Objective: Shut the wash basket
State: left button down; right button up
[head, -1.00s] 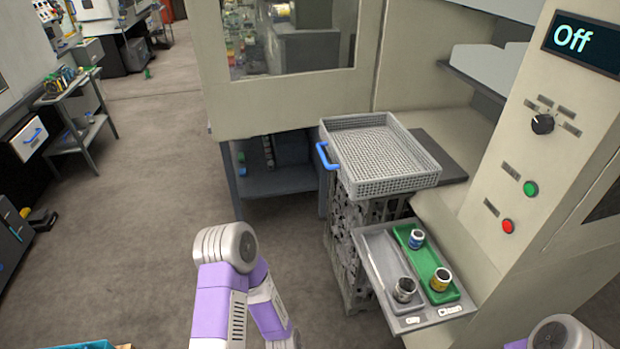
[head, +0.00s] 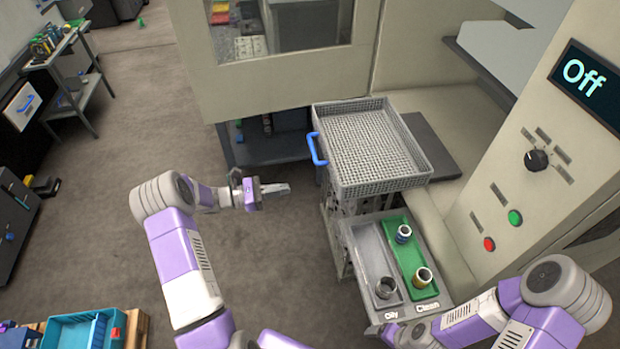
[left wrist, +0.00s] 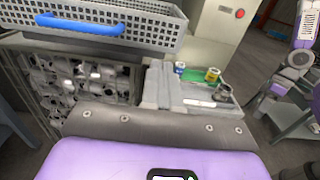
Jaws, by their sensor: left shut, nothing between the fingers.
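The wash basket (head: 430,165) is a grey mesh tray with a blue handle (head: 318,150) on its left side. It sits out in front of the machine opening, at the middle of the head view. The basket (left wrist: 160,35) and its blue handle (left wrist: 80,24) also fill the upper left of the left wrist view. My left gripper (head: 288,188) is shut and empty, left of and below the handle, apart from it. My right gripper (head: 392,335) is near the lower edge of the head view, by the small parts tray; its fingers are not clear.
A grey tray (head: 358,240) and a green tray (head: 398,232) with several small jars stand in front of the basket. The control panel (head: 590,90) reads Off, with green and red buttons below. A blue bin (head: 70,330) is at lower left.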

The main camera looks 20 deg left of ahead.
aim_at(335, 182)
pick_arm(q)
jog(key=p+x, duration=0.2)
jog(key=x, duration=1.1)
jog(key=shift+d, duration=0.1)
jog(key=shift+w+d, duration=0.1)
jog(key=shift+d, duration=0.05)
jog(key=shift+w+d, duration=0.1)
